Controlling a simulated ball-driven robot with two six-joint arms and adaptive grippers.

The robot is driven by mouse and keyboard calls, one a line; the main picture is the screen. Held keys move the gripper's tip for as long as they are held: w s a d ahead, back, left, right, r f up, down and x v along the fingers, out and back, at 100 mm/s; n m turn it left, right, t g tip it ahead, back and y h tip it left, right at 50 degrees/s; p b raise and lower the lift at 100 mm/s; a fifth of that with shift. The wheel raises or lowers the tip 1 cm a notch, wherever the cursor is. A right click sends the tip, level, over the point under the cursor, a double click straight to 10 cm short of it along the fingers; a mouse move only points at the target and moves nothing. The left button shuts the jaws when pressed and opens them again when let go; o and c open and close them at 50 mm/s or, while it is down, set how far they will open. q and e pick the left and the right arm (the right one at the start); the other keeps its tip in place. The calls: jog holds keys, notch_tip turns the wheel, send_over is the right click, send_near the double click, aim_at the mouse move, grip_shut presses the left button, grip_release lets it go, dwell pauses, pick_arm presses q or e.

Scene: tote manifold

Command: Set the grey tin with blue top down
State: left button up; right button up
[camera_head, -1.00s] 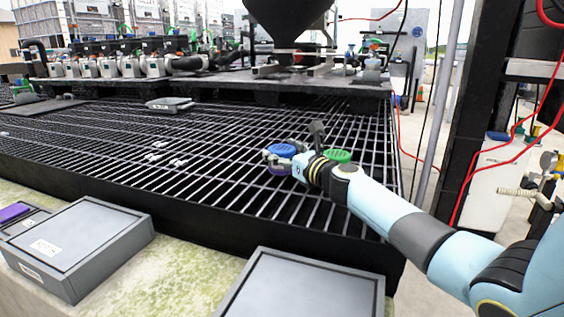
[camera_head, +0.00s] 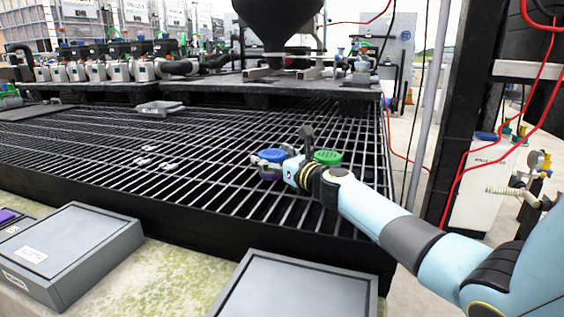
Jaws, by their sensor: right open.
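The tin with the blue top (camera_head: 272,154) is at the right part of the black grating. Its body is mostly hidden by my gripper, with a little purple showing low down by it. My right gripper (camera_head: 269,164) is at the tin, with a grey finger on its left side and the wrist on its right. The jaws are open around or close beside it. The tin looks upright and at the grating, but its base contact is hidden. A green-topped tin (camera_head: 328,157) shows just behind my right wrist. My left gripper is not in view.
The black grating (camera_head: 215,188) has free room to the left and in front. Grey lidded boxes (camera_head: 75,247) (camera_head: 300,285) stand along the front ledge. A black hopper (camera_head: 278,22) is behind.

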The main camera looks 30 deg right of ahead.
jog(key=shift+s+r, duration=0.15)
jog(key=shift+r, duration=0.05)
jog(key=s, duration=0.4)
jog(key=s+d, duration=0.1)
jog(key=s, duration=0.1)
jog(key=shift+s+f+p, duration=0.1)
jog(key=shift+s+p, duration=0.05)
jog(key=shift+p, duration=0.2)
jog(key=s, duration=0.2)
jog(key=s+b, duration=0.1)
jog(key=shift+s+d+f, duration=0.2)
jog(key=shift+d, duration=0.05)
jog(key=shift+s+b, duration=0.35)
jog(key=shift+s, duration=0.3)
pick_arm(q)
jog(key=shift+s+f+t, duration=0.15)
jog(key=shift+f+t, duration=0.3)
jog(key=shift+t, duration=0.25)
pick_arm(e)
jog(key=shift+s+r, duration=0.2)
jog(key=shift+s, duration=0.1)
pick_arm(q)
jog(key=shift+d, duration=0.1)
